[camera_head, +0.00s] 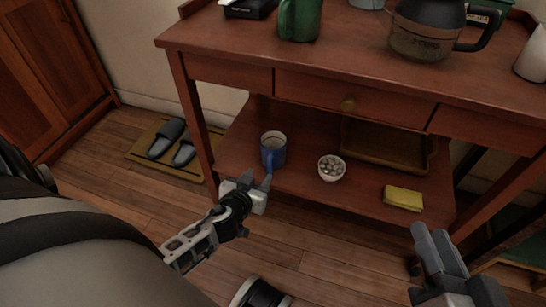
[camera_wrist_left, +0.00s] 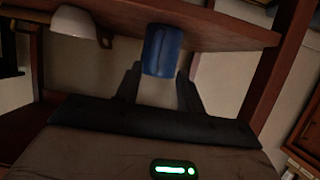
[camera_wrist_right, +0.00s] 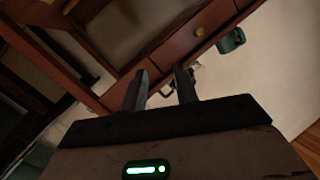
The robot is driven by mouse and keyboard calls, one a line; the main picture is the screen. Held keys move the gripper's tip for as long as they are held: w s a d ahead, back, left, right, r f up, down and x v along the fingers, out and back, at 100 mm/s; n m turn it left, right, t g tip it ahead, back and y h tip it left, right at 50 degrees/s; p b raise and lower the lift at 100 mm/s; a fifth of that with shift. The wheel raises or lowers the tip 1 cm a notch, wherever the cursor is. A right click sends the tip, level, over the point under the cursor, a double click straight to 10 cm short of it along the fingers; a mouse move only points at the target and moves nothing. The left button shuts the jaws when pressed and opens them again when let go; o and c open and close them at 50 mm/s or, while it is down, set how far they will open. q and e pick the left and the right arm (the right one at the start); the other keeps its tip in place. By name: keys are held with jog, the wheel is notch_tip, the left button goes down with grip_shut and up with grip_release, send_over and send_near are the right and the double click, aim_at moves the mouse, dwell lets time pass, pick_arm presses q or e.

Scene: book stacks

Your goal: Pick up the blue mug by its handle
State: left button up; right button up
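The blue mug (camera_head: 273,148) stands upright near the front left of the table's lower shelf. Its handle (camera_head: 268,161) faces toward my left gripper. My left gripper (camera_head: 257,182) is just in front of the mug, with its fingers apart and nothing between them. In the left wrist view the mug (camera_wrist_left: 162,48) lies just beyond the fingertips, roughly centred between them. I cannot tell whether a finger touches the handle. My right gripper (camera_head: 432,237) is open and empty in front of the table's right side. Its spread fingers also show in the right wrist view (camera_wrist_right: 161,80).
On the lower shelf (camera_head: 238,158) are a white bowl (camera_head: 331,168), a yellow sponge-like block (camera_head: 403,198) and a wooden tray (camera_head: 385,150). The table leg (camera_head: 194,115) stands left of the mug. A coffee pot (camera_head: 425,35) and green mug (camera_head: 300,20) stand on top.

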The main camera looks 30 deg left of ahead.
aim_at(268, 168)
pick_arm(q)
jog(key=shift+d+b+x, duration=0.2)
jog(key=shift+b+x, duration=0.2)
jog(key=shift+x, duration=1.4)
jog(key=shift+d+b+x, duration=0.2)
jog(key=shift+b+x, duration=0.2)
jog(key=shift+x, duration=1.35)
jog(key=shift+w+r, duration=0.15)
jog(key=shift+w, duration=0.05)
grip_shut()
